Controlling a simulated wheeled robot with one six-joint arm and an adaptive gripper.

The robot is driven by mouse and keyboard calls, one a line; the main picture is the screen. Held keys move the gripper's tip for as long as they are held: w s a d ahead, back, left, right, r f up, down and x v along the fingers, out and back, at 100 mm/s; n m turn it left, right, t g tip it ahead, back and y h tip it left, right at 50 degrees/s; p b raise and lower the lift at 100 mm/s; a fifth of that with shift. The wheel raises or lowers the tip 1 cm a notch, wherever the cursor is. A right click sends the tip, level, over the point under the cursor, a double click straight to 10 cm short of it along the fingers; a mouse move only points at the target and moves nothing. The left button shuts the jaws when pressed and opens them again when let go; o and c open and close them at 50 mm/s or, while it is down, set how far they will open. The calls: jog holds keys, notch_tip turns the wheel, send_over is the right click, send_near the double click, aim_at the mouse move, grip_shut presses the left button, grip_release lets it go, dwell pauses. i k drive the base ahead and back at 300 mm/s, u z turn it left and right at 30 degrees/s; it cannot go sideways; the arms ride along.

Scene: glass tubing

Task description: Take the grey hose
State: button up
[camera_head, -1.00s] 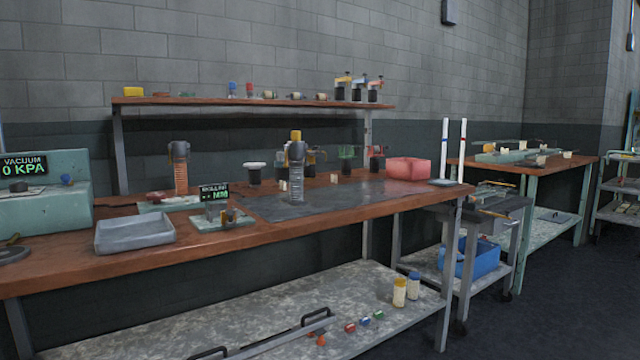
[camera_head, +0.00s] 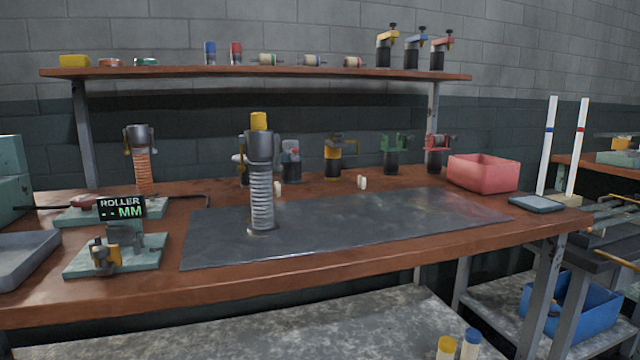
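My gripper is not in view. No loose hose shows clearly now. A ribbed grey column (camera_head: 262,200) with a dark clamp-like head and a yellow top stands upright on the dark mat (camera_head: 380,225). Its ribs look like a corrugated hose, but I cannot tell whether it is the grey hose. A similar column with orange ribs (camera_head: 144,172) stands behind it to the left. One second ago a dark grey coil-like thing with a brass-coloured end lay at the bench's far left; that spot is now out of view.
On the wooden bench are a grey tray (camera_head: 24,262), a roller gauge with a display (camera_head: 122,208), a red bin (camera_head: 482,173) and several clamp-topped stands at the back. A shelf (camera_head: 250,73) runs above. The mat's right part is clear. A blue bin (camera_head: 580,305) sits below right.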

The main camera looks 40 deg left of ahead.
aim_at(259, 145)
jog(key=u, duration=0.05)
jog(key=i, duration=1.05)
jog(key=u, duration=3.65)
